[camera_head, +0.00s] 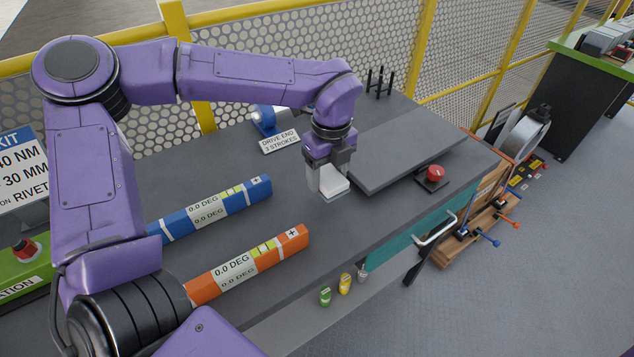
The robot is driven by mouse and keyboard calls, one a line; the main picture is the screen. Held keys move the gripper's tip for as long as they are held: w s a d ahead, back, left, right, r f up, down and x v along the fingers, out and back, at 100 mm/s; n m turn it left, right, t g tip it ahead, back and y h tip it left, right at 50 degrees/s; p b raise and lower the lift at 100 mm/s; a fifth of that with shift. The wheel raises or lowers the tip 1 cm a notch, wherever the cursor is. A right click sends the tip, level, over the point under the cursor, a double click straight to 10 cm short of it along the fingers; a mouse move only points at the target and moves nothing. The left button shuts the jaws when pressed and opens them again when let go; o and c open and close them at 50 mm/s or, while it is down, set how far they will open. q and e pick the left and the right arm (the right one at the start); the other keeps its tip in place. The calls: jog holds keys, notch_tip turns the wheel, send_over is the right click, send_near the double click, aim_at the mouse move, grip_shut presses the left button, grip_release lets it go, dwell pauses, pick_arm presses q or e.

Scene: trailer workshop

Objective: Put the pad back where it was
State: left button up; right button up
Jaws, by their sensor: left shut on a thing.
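The pad (334,187), a small white block with a grey underside, is between the fingers of my left gripper (329,180). The gripper points down and is shut on the pad. Both are over the dark grey workbench (300,211), left of a raised grey plate (390,165). I cannot tell whether the pad touches the bench top or hangs just above it. My right gripper is not in view.
A blue level (215,207) and an orange level (250,262) lie left of the gripper. A "DRIVE END 3 STROKES" sign (280,141) stands behind. A red button (435,173) is on the right. Small green and yellow items (344,284) are at the front edge.

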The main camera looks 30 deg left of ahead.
aim_at(318, 199)
pick_arm(q)
jog(key=f, duration=0.2)
jog(key=a+f, duration=0.2)
jog(key=f, duration=0.1)
jog(key=shift+s+a+f+p, duration=0.1)
jog(key=shift+s+f+p, duration=0.15)
jog(key=shift+f+p, duration=0.15)
jog(key=shift+f, duration=0.25)
jog(key=o, duration=1)
jog(key=r, duration=0.6)
jog(key=r+b, duration=0.1)
jog(key=r, duration=0.5)
jog(key=shift+w+r, duration=0.2)
jog(key=shift+r, duration=0.05)
